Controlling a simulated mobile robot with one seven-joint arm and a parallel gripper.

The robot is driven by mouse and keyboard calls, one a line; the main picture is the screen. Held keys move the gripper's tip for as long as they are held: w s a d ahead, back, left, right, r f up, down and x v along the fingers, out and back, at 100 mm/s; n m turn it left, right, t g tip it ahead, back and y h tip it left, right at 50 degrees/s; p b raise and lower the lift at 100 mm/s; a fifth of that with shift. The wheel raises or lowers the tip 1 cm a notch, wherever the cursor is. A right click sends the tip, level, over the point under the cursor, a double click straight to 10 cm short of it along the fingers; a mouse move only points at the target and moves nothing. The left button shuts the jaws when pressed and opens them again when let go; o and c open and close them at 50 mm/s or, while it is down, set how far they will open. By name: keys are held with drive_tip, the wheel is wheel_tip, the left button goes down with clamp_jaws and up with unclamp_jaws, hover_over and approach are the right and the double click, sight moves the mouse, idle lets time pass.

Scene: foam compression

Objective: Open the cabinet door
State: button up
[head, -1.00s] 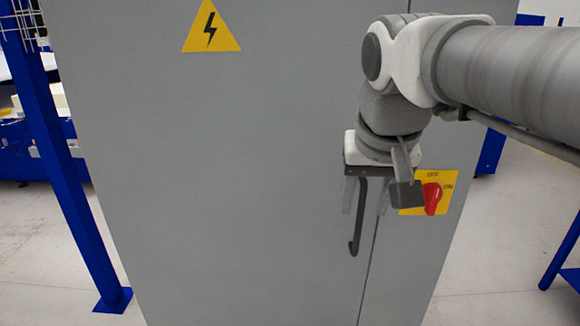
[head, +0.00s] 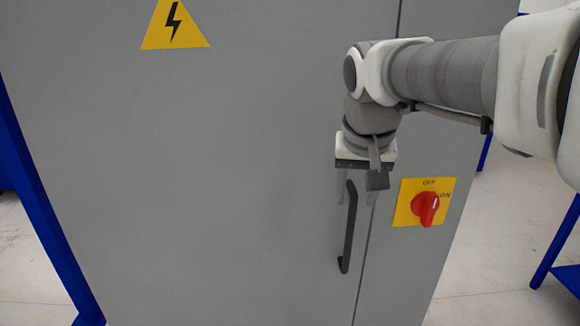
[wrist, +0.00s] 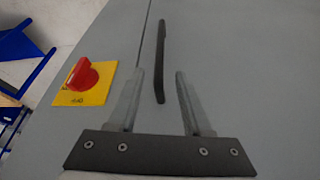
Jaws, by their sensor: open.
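The grey cabinet door (head: 220,170) fills the middle of the head view and looks shut, with a thin seam on its right side. A dark vertical bar handle (head: 347,235) is fixed on it just left of the seam; it also shows in the wrist view (wrist: 161,60). My gripper (head: 356,200) hangs at the handle's upper end. In the wrist view my gripper (wrist: 160,75) is open, its two fingers apart with the near end of the handle lying between their tips in the picture. I cannot tell whether they touch it.
A red rotary switch (head: 425,207) on a yellow plate sits right of the seam, close to my gripper. A yellow warning triangle (head: 175,25) is at upper left. Blue posts (head: 45,220) stand left, and a blue frame (head: 557,250) stands right.

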sight(352, 219)
drive_tip(key=b+x, duration=0.1)
drive_tip(key=x, duration=0.9)
drive_tip(key=shift+w+f, duration=0.1)
drive_tip(key=shift+f, duration=0.05)
clamp_jaws()
idle(1.0)
